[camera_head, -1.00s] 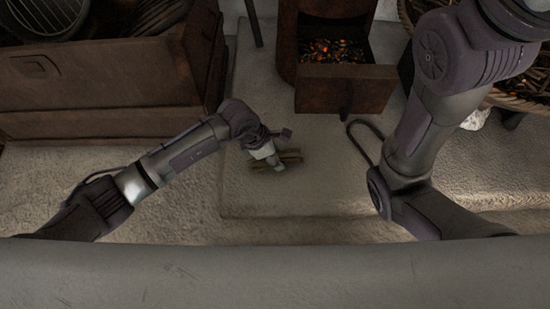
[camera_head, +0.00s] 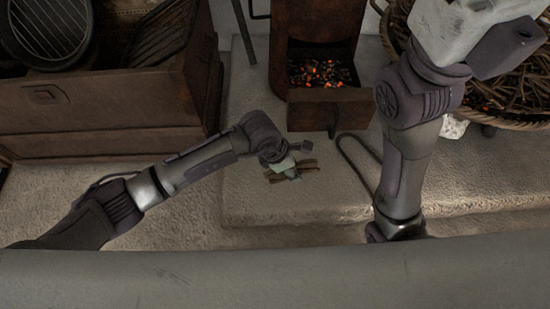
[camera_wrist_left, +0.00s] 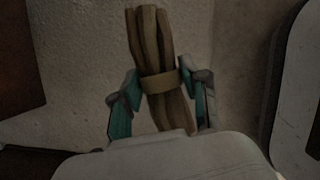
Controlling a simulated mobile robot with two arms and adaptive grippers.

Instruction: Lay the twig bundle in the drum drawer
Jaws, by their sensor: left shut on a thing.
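The twig bundle (camera_head: 308,163) is several short brown sticks bound by a tan band. It shows closely in the left wrist view (camera_wrist_left: 150,40). My left gripper (camera_head: 291,171) is shut on it, a finger on each side near the band (camera_wrist_left: 160,108). It is over the pale stone slab, in front of the drum drawer; I cannot tell its height. The drum drawer (camera_head: 330,112) stands open at the foot of the rusty drum stove (camera_head: 318,18), with glowing embers behind its front. My right arm rises at the right; its fingers are not in view.
A wooden chest (camera_head: 105,108) with round and barred grates on it stands at left. A wicker basket of twigs (camera_head: 520,120) is at upper right. A bent dark rod (camera_head: 350,150) lies on the slab (camera_head: 300,205), right of the drawer. The front slab is clear.

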